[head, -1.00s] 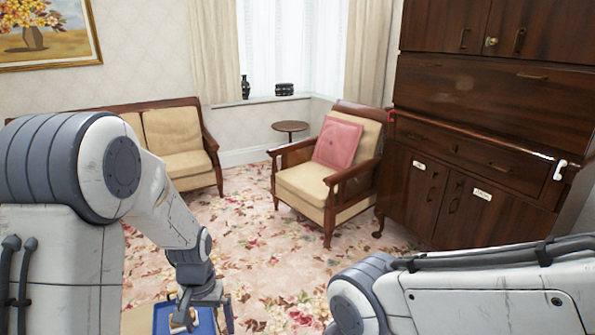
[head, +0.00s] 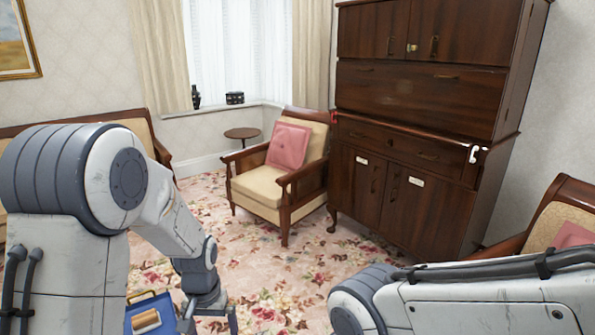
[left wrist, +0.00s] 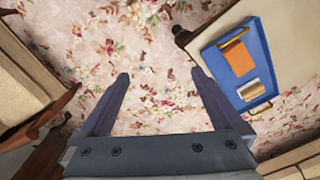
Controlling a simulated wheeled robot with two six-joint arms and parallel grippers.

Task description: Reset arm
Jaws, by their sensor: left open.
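My left gripper (left wrist: 160,82) is open and empty in the left wrist view, with its two fingers spread above the flowered carpet. In the head view my left gripper (head: 212,318) hangs low at the bottom, just right of a blue tray. My right arm comes in at the lower right of the head view, but its gripper is out of the picture.
The blue tray (left wrist: 220,62) holds an orange item (left wrist: 238,58) and a smaller pale item (left wrist: 250,90), on a light tabletop (left wrist: 292,22). An armchair (head: 262,190) with a pink cushion (head: 288,147) and a dark wooden cabinet (head: 430,90) stand beyond. Carpet (head: 270,270) lies clear between.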

